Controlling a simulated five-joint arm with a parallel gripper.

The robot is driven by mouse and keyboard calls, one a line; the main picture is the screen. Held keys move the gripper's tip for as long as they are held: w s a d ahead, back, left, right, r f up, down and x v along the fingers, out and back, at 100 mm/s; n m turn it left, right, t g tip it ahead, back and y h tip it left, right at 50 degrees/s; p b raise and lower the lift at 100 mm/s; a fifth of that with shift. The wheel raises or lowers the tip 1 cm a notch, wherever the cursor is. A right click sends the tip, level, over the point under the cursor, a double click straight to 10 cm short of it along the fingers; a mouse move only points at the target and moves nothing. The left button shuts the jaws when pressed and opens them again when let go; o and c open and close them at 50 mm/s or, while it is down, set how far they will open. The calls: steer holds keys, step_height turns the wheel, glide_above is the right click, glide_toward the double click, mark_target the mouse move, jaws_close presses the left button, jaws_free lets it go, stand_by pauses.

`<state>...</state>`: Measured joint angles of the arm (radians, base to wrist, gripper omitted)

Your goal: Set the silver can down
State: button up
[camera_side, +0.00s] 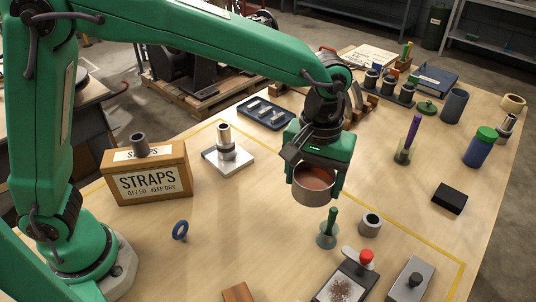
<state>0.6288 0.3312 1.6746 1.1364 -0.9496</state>
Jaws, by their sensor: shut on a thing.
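The silver can (314,194) is a short round can with a reddish-brown inside, in the middle of the side view. My gripper (317,176) points down and is shut on it, with a green finger on either side of its rim. The can looks upright and appears held above the table (255,235); its exact height is hard to tell. The gripper body hides part of the can's far rim.
A green-handled tool (328,232) and a small grey cylinder (370,224) stand just in front of the can. A straps box (148,180) and a metal plate with a post (228,158) are to the left. A black block (450,198) lies right.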

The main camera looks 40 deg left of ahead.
steer(key=s+f+n, duration=0.2)
steer(key=s, duration=1.6)
steer(key=shift+f, duration=2.1)
steer(key=shift+w, duration=0.1)
glide_above(269, 251)
step_height(269, 251, down, 7)
steer(key=shift+f, duration=0.1)
steer(key=shift+f, duration=1.9)
steer(key=shift+f, duration=0.15)
